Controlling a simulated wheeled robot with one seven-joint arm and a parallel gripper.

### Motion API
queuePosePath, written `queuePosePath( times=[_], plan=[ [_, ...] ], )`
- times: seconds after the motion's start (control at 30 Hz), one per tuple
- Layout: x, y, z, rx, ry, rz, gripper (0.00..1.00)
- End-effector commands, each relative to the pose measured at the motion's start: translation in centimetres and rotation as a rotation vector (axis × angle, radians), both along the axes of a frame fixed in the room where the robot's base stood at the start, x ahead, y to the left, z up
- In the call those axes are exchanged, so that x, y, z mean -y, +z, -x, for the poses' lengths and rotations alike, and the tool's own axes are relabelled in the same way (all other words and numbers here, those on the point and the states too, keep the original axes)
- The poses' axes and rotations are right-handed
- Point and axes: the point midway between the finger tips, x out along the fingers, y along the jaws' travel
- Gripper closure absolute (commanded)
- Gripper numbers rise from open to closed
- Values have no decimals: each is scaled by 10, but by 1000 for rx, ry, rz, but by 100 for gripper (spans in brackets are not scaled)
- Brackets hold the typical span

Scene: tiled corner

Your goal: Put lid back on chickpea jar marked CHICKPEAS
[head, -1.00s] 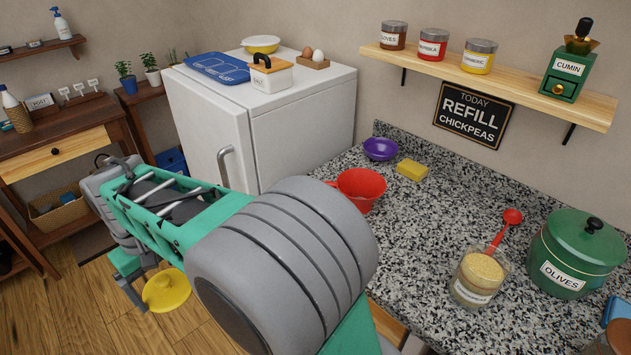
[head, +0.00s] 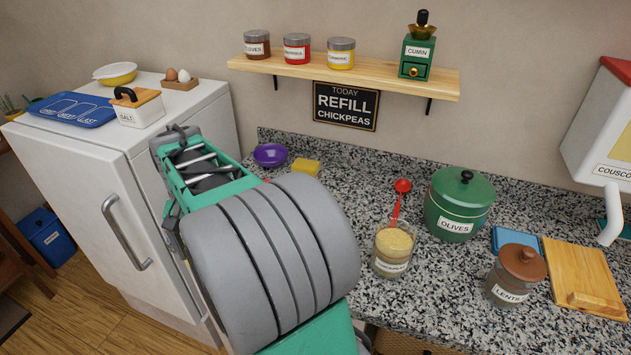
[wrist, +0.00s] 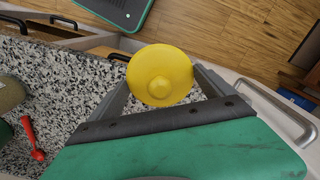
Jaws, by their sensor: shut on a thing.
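The yellow lid (wrist: 160,75), round with a central knob, is held between the fingers of my gripper (wrist: 165,86) in the wrist view. The lid is clear of the counter's edge, with the wooden floor seen beyond it. In the head view my own arm hides the gripper and the lid. The open glass jar (head: 390,263) stands upright on the counter, filled with pale grains. Its label is too small to read surely.
A green OLIVES pot (head: 459,205) stands right of the jar, then a LENTILS jar (head: 515,276) and a wooden board (head: 583,277). A purple bowl (head: 270,155) and yellow sponge (head: 306,167) lie at the back. The white fridge (head: 120,200) is left. Bare granite lies around the jar.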

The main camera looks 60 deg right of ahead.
Motion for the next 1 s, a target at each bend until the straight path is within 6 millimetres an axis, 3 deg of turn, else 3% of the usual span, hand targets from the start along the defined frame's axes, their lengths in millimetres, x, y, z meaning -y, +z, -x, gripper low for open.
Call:
queuePosePath(
  times=[0.03,0.2,0.4,0.5,0.6,0.73,0.87,1.0],
  plan=[
    [29,14,11,0,-153,0,47],
    [119,38,64,1,-715,1,47],
    [203,67,157,1,-1388,1,47],
    [232,79,208,1,-1701,2,47],
    [251,90,257,0,-1977,1,47],
    [263,98,303,1,-2230,2,47],
    [266,100,325,0,-2351,2,47],
    [266,94,327,0,-2370,2,47]
  ],
)
